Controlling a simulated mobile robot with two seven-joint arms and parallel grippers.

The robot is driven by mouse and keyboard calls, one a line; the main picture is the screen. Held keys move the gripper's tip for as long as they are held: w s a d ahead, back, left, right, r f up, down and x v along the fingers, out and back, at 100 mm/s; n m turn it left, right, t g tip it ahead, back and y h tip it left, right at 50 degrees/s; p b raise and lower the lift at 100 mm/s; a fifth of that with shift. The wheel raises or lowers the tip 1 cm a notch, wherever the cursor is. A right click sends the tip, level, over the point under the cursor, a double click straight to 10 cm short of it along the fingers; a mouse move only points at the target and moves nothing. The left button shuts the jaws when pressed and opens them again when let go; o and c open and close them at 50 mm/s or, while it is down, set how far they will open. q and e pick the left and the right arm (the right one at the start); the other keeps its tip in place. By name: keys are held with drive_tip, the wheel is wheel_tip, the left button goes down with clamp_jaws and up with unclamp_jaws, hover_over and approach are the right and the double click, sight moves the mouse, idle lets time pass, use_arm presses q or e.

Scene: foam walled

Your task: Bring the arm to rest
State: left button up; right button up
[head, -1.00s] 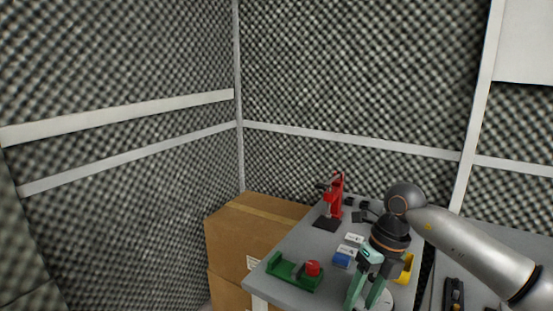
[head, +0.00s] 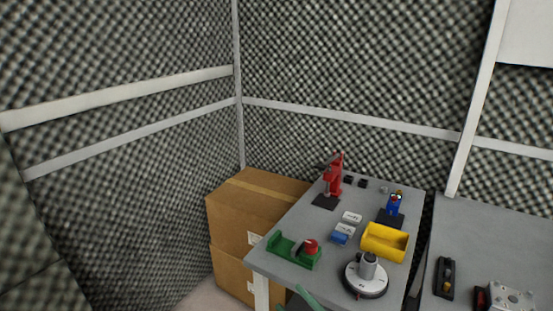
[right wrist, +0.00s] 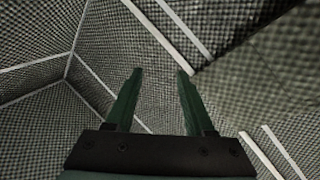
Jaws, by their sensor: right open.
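My right gripper shows in the right wrist view (right wrist: 158,72) with its two green fingers wide apart and nothing between them. Behind the fingers are only foam walls and pale rails. In the head view, a small green part of the gripper (head: 304,297) shows at the bottom edge, in front of the table's near edge; the rest of it is cut off. My left gripper is not in view.
A grey table (head: 292,222) holds a red press (head: 333,180), a green fixture (head: 293,252), a yellow bin (head: 385,241), a round-based metal device (head: 366,277) and a blue device (head: 395,205). Cardboard boxes (head: 240,210) stand left. A second table (head: 480,235) stands right.

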drive_tip(key=s+d+f+m+g+h, duration=0.3)
drive_tip(key=s+d+f+m+h, duration=0.2)
drive_tip(key=s+f, duration=0.4)
drive_tip(key=s+d+f+m+g+h+p, duration=0.1)
drive_tip(key=s+d+f+m+g+h, duration=0.2)
drive_tip(key=f, duration=0.9)
drive_tip(key=s+d+m+h, duration=0.3)
drive_tip(key=s+d+m, duration=0.2)
drive_tip(key=s, duration=0.1)
drive_tip(key=shift+f, duration=0.4)
drive_tip(key=shift+w, duration=0.1)
